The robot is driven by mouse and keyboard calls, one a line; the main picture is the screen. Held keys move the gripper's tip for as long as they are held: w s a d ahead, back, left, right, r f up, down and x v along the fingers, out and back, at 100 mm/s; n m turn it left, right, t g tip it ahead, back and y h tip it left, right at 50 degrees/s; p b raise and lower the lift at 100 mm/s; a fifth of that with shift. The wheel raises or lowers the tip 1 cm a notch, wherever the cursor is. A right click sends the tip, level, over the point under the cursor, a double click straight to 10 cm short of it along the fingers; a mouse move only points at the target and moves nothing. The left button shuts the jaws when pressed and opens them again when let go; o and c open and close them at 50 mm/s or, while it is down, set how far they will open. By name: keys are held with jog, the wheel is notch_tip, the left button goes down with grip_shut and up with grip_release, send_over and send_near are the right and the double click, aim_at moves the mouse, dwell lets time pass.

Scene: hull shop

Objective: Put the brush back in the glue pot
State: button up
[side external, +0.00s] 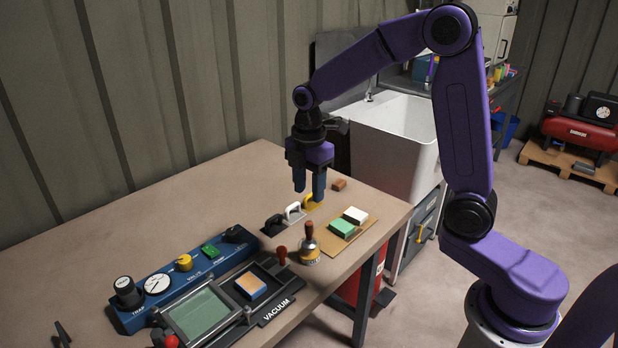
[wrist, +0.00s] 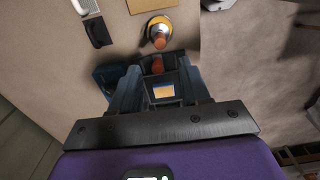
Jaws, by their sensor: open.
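The glue pot (side external: 310,257) is a small round pot with a yellow-orange band, standing near the table's front edge. The brush (side external: 309,232) shows as an upright brown handle rising from the pot; its bristles are hidden. In the wrist view the pot (wrist: 153,23) lies ahead of the fingertips, with the brush handle (wrist: 160,41) at its near side. My gripper (side external: 309,188) is open and empty, pointing down well above the table, and apart from the pot and brush. Its fingers (wrist: 160,72) are spread in the wrist view.
A vacuum tray (side external: 270,312) with a red-knobbed lever (side external: 282,256) and an orange-and-blue block (side external: 251,286) lies left of the pot. A board (side external: 348,243) with green and white blocks lies right. Black, white and yellow handled tools (side external: 292,212) stand behind.

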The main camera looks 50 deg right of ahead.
jog(key=s+a+r+m, duration=0.1)
jog(key=s+a, duration=0.1)
jog(key=s, duration=0.4)
jog(key=s+a+r+m, duration=0.2)
jog(key=s, duration=0.5)
jog(key=s+d+f+m, duration=0.2)
jog(key=s, duration=1.3)
jog(key=shift+d+r, duration=0.1)
